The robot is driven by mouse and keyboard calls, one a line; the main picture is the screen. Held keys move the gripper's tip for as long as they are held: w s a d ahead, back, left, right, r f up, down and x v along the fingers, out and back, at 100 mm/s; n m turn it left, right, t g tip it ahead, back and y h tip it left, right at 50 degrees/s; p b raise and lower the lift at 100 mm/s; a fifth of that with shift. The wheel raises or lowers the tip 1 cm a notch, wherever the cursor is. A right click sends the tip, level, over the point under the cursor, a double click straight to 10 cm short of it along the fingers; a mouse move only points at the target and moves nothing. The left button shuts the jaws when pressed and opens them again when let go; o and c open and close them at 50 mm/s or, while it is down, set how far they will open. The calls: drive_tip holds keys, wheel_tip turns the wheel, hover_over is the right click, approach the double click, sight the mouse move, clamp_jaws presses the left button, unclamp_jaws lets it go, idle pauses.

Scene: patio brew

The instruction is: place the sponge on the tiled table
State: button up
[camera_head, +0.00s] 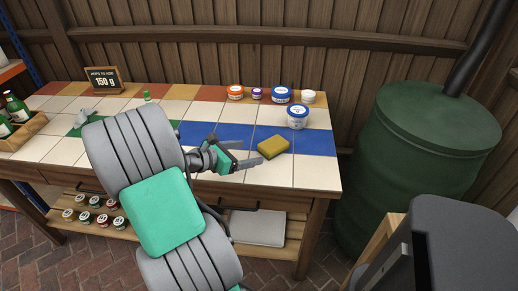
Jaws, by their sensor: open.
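The yellow sponge (273,145) lies on the tiled table (309,172), on the blue and white tiles near the front right. My gripper (262,157) is just left of the sponge, low over the tabletop and pointing right. Its jaws are open, and a fingertip ends close to the sponge's front left side. I cannot tell whether it touches the sponge. My arm hides the middle and front left of the table.
Several tubs (281,95) stand along the back, with a white-and-blue tub (298,117) behind the sponge. A sign (104,80) and a crate of bottles (22,127) are at the left. A green barrel (420,150) stands right of the table. Front right tiles are clear.

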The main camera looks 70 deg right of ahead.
drive_tip(key=v, duration=0.4)
drive_tip(key=shift+a, duration=0.1)
drive_tip(key=w+a+f+m+t+y, duration=0.2)
drive_tip(key=w+a+m+t+y, duration=0.15)
drive_tip(key=w+a, duration=0.55)
drive_tip(key=w+a+f+m+t+y, duration=0.2)
drive_tip(key=w+a+m+t+y, duration=0.25)
drive_tip(key=a, duration=0.95)
drive_tip(key=s+a+r+m+t+y, duration=0.15)
drive_tip(key=a+m+y, duration=0.25)
drive_tip(key=a, duration=1.6)
wheel_tip(320, 180, up, 16)
drive_tip(key=w+p, duration=0.1)
drive_tip(key=p, duration=1.2)
drive_tip(key=shift+d+n+t, duration=0.2)
drive_tip(key=shift+n+t, duration=0.1)
drive_tip(key=shift+t, duration=0.05)
drive_tip(key=shift+w+f, duration=0.1)
